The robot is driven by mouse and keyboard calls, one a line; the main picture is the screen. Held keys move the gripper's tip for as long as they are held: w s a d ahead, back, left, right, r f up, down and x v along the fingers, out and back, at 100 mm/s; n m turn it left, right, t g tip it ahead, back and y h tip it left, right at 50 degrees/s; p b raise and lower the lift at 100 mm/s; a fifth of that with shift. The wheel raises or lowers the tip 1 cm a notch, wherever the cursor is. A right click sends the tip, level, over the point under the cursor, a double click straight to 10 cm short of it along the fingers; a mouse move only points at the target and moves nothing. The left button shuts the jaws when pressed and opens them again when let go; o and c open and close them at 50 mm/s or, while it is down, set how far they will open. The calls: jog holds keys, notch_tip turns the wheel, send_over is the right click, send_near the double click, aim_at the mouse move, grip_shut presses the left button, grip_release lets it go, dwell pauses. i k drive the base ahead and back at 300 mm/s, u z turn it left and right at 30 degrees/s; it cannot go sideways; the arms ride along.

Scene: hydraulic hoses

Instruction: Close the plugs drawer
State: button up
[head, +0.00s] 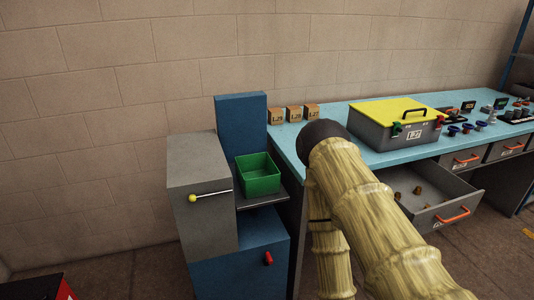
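A grey drawer (459,200) under the blue bench stands pulled out at the right. It has an orange handle (452,214) and a small label too small to read; I take it as the plugs drawer. Several small brown pieces (418,190) lie inside it. My arm, in a yellowish cover, crosses in front of the drawer's left side and hides part of it. My gripper does not show in this view.
Two other drawers with orange handles (467,159) (512,146) look shut under the blue bench (366,154). A grey case with a yellow lid (393,112) stands on it. A blue and grey machine with a green bin (258,182) stands left. Floor shows before the open drawer.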

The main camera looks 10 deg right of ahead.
aim_at(437, 185)
jog(key=z, duration=0.8)
jog(key=k, duration=1.2)
jog(key=u, duration=1)
jog(key=i, duration=0.55)
jog(key=z, duration=1.05)
jog(key=i, duration=1.35)
jog(key=z, duration=0.95)
